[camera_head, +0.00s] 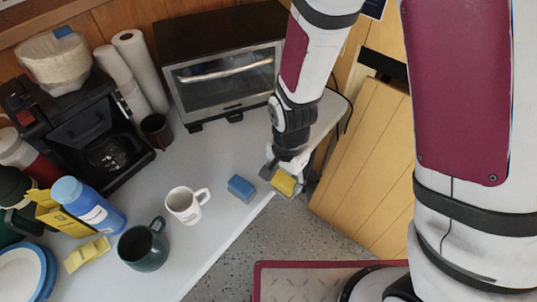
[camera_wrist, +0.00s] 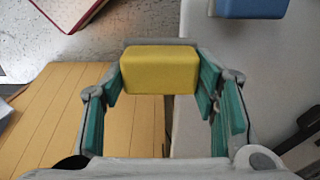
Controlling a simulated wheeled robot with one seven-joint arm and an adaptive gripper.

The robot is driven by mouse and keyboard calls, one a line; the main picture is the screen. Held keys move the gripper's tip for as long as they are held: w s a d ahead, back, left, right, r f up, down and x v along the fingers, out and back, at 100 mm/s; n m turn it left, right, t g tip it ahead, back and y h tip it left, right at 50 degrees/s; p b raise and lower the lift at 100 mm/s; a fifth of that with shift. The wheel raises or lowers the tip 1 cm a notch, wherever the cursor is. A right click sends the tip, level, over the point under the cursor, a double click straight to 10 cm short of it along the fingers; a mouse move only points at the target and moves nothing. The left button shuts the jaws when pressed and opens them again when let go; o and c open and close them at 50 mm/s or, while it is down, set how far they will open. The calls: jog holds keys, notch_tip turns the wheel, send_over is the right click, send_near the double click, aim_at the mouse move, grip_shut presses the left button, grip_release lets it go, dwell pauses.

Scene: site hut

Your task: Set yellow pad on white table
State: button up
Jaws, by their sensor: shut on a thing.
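The yellow pad (camera_head: 284,182) is a small block held between the fingers of my gripper (camera_head: 283,177), at the right edge of the white table in the head view. In the wrist view the yellow pad (camera_wrist: 160,70) sits between the teal finger pads of my gripper (camera_wrist: 162,88). The white table (camera_head: 225,222) has its edge beneath or beside the pad; I cannot tell how high the pad is above it. The white table also shows in the wrist view (camera_wrist: 192,128), with the wooden surface to its left.
A blue block (camera_head: 241,188) lies on the table left of my gripper. A white mug (camera_head: 187,204) and a dark green mug (camera_head: 143,246) stand further left. A toaster oven (camera_head: 225,75) stands behind. A wooden panel (camera_head: 370,165) is right of the table.

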jog(key=w+a, duration=0.1)
jog(key=w, duration=0.2)
jog(key=w+a, duration=0.1)
jog(key=w, duration=0.3)
jog(key=w+a+f, duration=0.1)
jog(key=w+a, duration=0.1)
jog(key=w, duration=0.2)
jog(key=shift+f, duration=0.1)
jog(key=shift+a+f, duration=0.1)
jog(key=shift+f, duration=1.65)
jog(key=o, duration=1)
notch_tip(320, 180, up, 12)
jog(key=shift+r, duration=0.1)
